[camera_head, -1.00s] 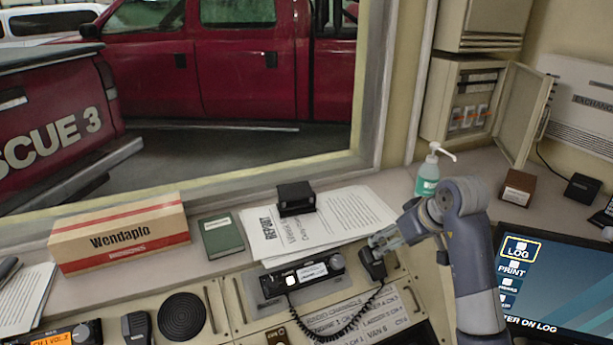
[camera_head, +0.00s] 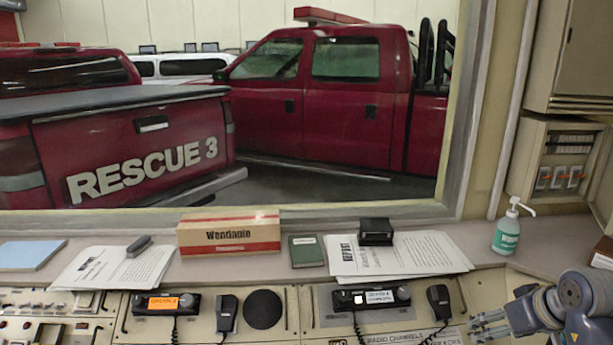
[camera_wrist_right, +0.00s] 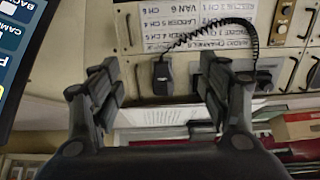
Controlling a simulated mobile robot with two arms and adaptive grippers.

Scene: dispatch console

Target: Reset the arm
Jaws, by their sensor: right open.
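My right arm (camera_head: 575,298) comes in at the lower right in the head view. Its gripper (camera_head: 482,325) is to the right of and below a black radio handset (camera_head: 438,298), apart from it. In the right wrist view the gripper (camera_wrist_right: 160,88) is open, with nothing between its fingers. The handset (camera_wrist_right: 162,78) shows beyond the gap, on the console, with its coiled cord (camera_wrist_right: 210,25) running to the radio. My left gripper is not in view.
A radio (camera_head: 370,298) and a second handset (camera_head: 227,313) sit on the console. On the ledge stand a sanitizer bottle (camera_head: 507,232), a black box (camera_head: 376,231), a green book (camera_head: 307,251), a Wendaplo carton (camera_head: 228,234) and papers (camera_head: 425,255). A screen (camera_wrist_right: 18,50) shows at the wrist view's left.

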